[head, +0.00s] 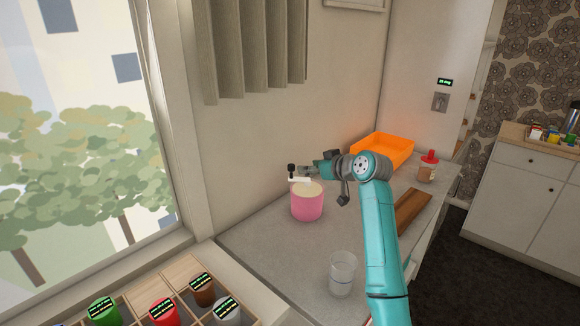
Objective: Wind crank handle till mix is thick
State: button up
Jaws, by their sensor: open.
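A pink pot (307,204) with a pale top stands on the grey counter, near the wall. A crank handle (292,170) with a dark knob and a white arm sits above the pot at its upper left. My gripper (306,171) is at the end of my teal arm, just to the right of the dark knob and over the back of the pot. It is open and looks empty. I cannot tell whether its fingers touch the knob. The mix inside the pot cannot be judged from this view.
A clear glass (342,272) stands at the counter's front, left of my arm. An orange tray (382,151) and a red-topped jar (428,166) are at the back. A brown block (411,210) lies right of my arm. A compartment box (180,272) holds several coloured lidded jars at lower left.

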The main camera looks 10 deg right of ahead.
aim_at(293, 166)
jog(key=x, duration=1)
jog(key=shift+w+a, duration=0.2)
jog(key=shift+w, duration=0.1)
grip_shut()
